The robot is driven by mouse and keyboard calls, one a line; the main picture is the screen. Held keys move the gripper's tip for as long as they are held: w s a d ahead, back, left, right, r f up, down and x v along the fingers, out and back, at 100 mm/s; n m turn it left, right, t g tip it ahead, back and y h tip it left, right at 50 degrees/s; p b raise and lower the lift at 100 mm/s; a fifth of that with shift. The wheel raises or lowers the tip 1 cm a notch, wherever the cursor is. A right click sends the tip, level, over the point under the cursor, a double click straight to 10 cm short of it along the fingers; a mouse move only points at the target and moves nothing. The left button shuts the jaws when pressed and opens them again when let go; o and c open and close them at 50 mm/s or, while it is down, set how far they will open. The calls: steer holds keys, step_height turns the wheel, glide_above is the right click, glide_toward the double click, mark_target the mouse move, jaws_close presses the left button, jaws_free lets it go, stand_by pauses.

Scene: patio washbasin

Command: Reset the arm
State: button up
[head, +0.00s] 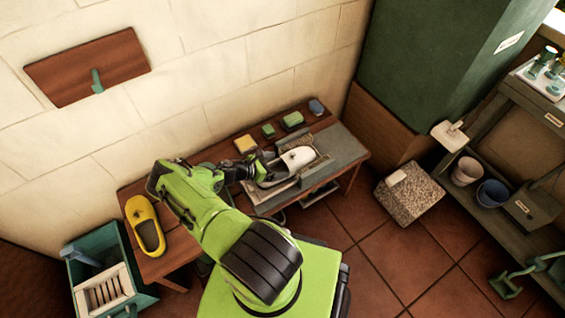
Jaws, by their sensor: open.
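My green arm reaches out over the wooden bench (205,157), and my gripper (268,169) is at its far end, low over the bench top. The gripper is open. A white clog (297,158) lies in a grey tray-like basin (318,166) just right of the gripper. The fingertips are close to the clog's left end; I cannot tell whether they touch it. My arm hides part of the bench's middle and front edge.
A yellow sponge (245,144), green blocks (292,120) and a blue-grey item (316,107) line the back. A teal crate (140,281) stands lower left, a stone block (409,194) and shelf (490,150) right. The tiled floor at right is partly clear.

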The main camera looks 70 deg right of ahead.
steer(key=p+v, duration=0.2)
steer(key=v, duration=1)
